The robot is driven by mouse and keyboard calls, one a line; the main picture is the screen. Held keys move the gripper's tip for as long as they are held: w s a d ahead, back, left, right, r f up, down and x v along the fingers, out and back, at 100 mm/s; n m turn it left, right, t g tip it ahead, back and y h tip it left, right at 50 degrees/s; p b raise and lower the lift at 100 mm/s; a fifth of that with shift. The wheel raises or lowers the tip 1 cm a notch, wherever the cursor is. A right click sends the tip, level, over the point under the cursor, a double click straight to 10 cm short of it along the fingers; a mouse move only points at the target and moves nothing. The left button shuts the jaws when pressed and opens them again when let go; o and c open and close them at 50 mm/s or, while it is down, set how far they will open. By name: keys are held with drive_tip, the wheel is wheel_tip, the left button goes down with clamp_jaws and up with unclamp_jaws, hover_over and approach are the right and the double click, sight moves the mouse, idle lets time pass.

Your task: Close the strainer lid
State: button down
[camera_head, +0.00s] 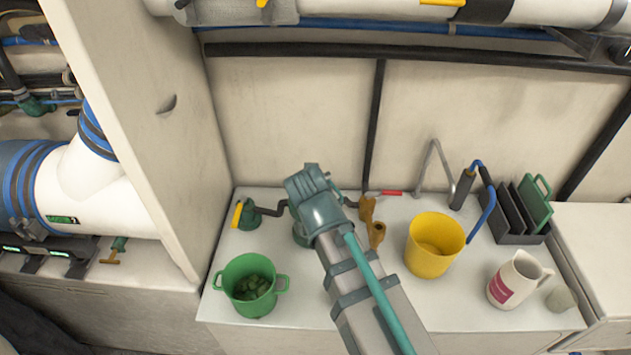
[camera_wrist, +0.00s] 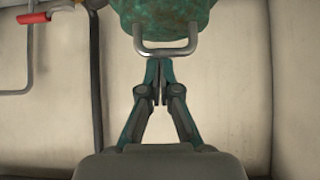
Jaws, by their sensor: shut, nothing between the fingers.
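The strainer lid (camera_wrist: 165,14) is a mottled green piece at the top of the wrist view, cut off by the frame edge. Its grey metal loop handle (camera_wrist: 167,51) faces my gripper. My gripper (camera_wrist: 159,68) is shut and empty, with its fingertips at or just short of the loop. I cannot tell whether they touch it. In the head view my arm covers most of the strainer; a small green part (camera_head: 300,236) shows at its left side. The lid's angle cannot be made out there.
A green bucket (camera_head: 251,286) with dark contents stands left of my arm on the white counter (camera_head: 300,310). A yellow bucket (camera_head: 434,246), a white jug (camera_head: 517,280) and a dark rack (camera_head: 519,215) stand to the right. A pipe valve (camera_head: 246,214) sits at the left.

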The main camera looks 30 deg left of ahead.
drive_tip(key=shift+s+d+f+g, duration=0.2)
drive_tip(key=shift+s+d+f, duration=0.05)
drive_tip(key=shift+s+f, duration=0.3)
drive_tip(key=shift+s+d+f+g, duration=0.25)
drive_tip(key=shift+s+f, duration=0.15)
drive_tip(key=shift+f, duration=0.2)
drive_tip(key=shift+t, duration=0.35)
drive_tip(key=r, duration=0.1)
drive_tip(key=w+r+p, duration=0.1)
drive_tip(key=r, duration=0.1)
drive_tip(key=a+r+p, duration=0.1)
drive_tip(key=r, duration=0.1)
drive_tip(key=shift+w+r, duration=0.2)
drive_tip(key=shift+r, duration=0.05)
drive_tip(key=s+d+f+b, duration=0.1)
drive_tip(key=s+d+b, duration=0.2)
drive_tip(key=s+b, duration=0.4)
drive_tip(key=shift+s+d, duration=0.35)
drive_tip(key=shift+d, duration=0.05)
